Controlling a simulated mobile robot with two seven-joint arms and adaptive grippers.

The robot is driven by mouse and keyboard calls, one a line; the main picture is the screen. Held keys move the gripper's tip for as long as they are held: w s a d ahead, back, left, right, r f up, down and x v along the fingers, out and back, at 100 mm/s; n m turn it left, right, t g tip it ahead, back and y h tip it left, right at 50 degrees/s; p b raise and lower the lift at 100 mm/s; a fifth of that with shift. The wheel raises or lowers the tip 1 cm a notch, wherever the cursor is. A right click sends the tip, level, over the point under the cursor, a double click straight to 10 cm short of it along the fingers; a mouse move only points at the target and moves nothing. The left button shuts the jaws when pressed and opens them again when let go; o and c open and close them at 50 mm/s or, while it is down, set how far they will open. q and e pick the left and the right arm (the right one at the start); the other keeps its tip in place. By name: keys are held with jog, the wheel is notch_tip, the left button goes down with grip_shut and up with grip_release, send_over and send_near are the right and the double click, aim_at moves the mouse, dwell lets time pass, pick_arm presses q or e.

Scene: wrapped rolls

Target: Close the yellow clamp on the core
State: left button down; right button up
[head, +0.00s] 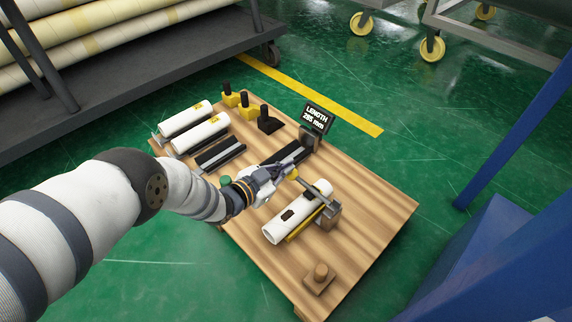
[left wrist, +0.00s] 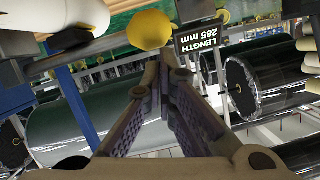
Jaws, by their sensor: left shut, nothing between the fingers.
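A white core (head: 285,222) with a dark patch lies on a holder on the right half of the wooden table. The clamp's grey bar (head: 316,194) runs over the core's far end to a brown block (head: 328,217). Whether it presses on the core I cannot tell. The clamp's yellow knob (head: 293,175) is at the bar's free end, and it shows as a yellow ball in the left wrist view (left wrist: 149,29). My left gripper (head: 285,171) is shut and empty, its tips close beside the knob; contact is unclear. My right gripper is out of view.
Two more white cores (head: 186,118) lie at the table's left. Yellow and black stands (head: 247,107) and a length display (head: 317,117) reading 285 mm stand along the back. A wooden peg block (head: 319,278) sits near the front right corner.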

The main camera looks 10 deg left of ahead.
pick_arm(q)
jog(key=shift+a+f, duration=0.25)
jog(key=shift+f, duration=0.05)
jog(key=shift+s+a, duration=0.1)
jog(key=v, duration=1.2)
dwell(0.3)
